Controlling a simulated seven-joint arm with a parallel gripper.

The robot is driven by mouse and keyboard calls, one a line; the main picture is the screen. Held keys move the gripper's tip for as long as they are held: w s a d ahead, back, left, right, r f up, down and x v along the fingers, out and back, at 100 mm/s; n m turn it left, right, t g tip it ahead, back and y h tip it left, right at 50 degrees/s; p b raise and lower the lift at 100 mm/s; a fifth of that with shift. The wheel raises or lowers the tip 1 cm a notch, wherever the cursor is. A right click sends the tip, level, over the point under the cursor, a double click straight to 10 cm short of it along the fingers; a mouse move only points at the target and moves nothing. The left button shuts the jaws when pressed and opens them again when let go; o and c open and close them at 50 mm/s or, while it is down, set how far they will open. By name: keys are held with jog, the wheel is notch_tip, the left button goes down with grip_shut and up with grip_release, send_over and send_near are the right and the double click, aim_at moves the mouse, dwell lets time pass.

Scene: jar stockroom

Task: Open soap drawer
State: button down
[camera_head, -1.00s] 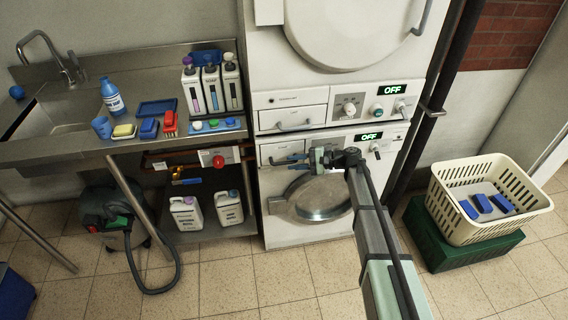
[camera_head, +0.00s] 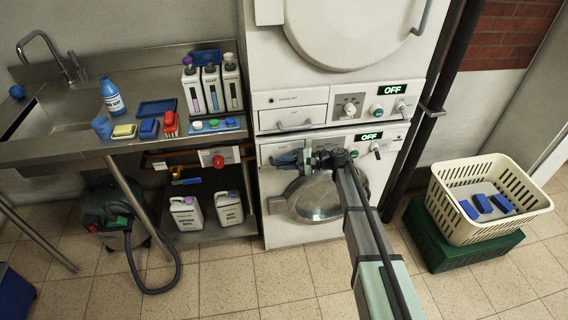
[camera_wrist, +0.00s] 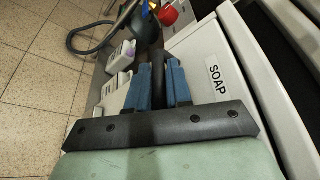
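The soap drawer (camera_wrist: 208,50) has a white front with a SOAP label in the wrist view. In the head view the drawer (camera_head: 266,148) is at the upper left of the lower machine, partly hidden by my gripper. My gripper (camera_head: 284,162) is at the drawer front. In the wrist view its two blue fingers (camera_wrist: 160,84) stand on either side of the dark drawer handle (camera_wrist: 160,66), with little or no gap, and look shut on it. I cannot tell whether the drawer has slid out.
The round door (camera_head: 316,200) of the lower machine is below and behind my arm. Another drawer (camera_head: 292,119) with a handle is above. A red-knobbed valve (camera_head: 218,161) and white jugs (camera_head: 230,209) are left. A cream basket (camera_head: 490,230) stands right.

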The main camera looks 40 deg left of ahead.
jog(key=shift+d, duration=0.1)
dwell(0.4)
jog(key=s+d, duration=1.1)
jog(key=shift+s+d, duration=0.25)
jog(key=shift+s, duration=0.05)
jog(key=c, duration=1.4)
grip_release()
jog(key=v, duration=1.4)
jog(key=shift+a, duration=0.1)
